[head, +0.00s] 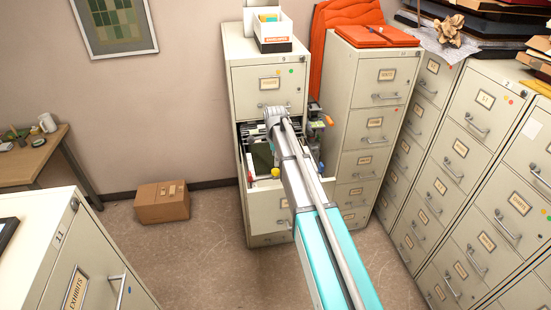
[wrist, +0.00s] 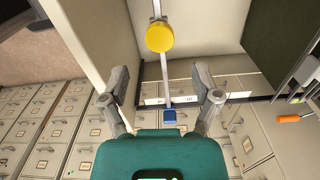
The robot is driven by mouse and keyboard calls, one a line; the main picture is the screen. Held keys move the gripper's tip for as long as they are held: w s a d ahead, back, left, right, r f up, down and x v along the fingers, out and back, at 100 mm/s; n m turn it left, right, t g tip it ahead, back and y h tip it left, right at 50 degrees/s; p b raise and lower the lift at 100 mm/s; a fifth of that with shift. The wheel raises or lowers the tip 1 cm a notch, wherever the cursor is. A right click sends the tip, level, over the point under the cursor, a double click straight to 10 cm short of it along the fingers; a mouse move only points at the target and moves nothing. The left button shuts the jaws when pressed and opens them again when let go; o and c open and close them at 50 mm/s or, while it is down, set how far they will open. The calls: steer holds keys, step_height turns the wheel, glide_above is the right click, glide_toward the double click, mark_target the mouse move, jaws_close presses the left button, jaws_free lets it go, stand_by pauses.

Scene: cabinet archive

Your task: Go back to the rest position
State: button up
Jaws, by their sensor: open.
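My gripper (wrist: 161,90) shows in the wrist view with its two fingers spread wide apart and nothing between them. In the head view my arm reaches to the open drawer (head: 284,207) of the middle filing cabinet (head: 268,82). The arm's end is over that drawer, and the fingers cannot be made out there. In the wrist view a yellow round thing (wrist: 160,37) is above the gap between the fingers, and a small blue thing (wrist: 169,116) is below it. Both are apart from the fingers.
A dark green panel (head: 262,157) shows in the open drawer. An orange-handled thing (head: 327,120) is right of the arm's end. More filing cabinets (head: 480,120) line the right; another (head: 75,255) is front left. A cardboard box (head: 162,202) sits on the otherwise open floor.

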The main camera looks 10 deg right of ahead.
steer(key=s+n, duration=1.9)
steer(key=s, duration=0.8)
step_height(320, 180, down, 18)
steer(key=s+b, duration=0.2)
steer(key=b, duration=1.5)
steer(key=shift+r+b, duration=0.15)
steer(key=shift+b, duration=0.2)
steer(key=shift+a, duration=0.1)
